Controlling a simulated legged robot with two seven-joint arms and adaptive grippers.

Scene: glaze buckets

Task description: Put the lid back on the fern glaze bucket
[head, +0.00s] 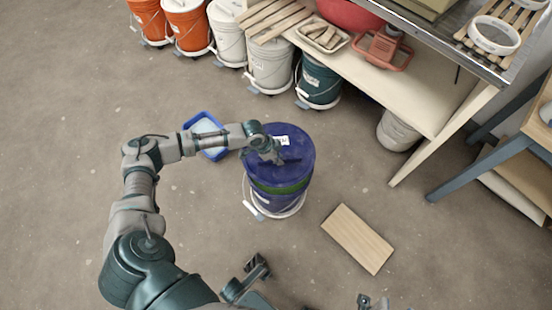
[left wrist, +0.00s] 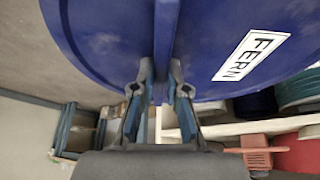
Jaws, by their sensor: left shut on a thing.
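The blue lid (head: 293,146) has a white label and a raised bar handle. In the left wrist view the lid (left wrist: 100,40) fills the top, and its label (left wrist: 250,56) reads FERN. My left gripper (head: 272,158) is shut on the handle (left wrist: 165,40), with one finger on each side. The fern glaze bucket (head: 265,198) is blue and stands directly below the lid. A green band (head: 285,188) shows under the lid's near edge. The lid hides most of the bucket's top, and I cannot tell whether it touches the rim. Dark parts at the bottom edge may be my right gripper.
A blue tray (head: 222,152) lies left of the bucket. A wooden board (head: 357,239) lies on the floor to the right. Several buckets, including a dark green one (head: 318,82), stand along the bench (head: 425,98) behind. The floor at the left is clear.

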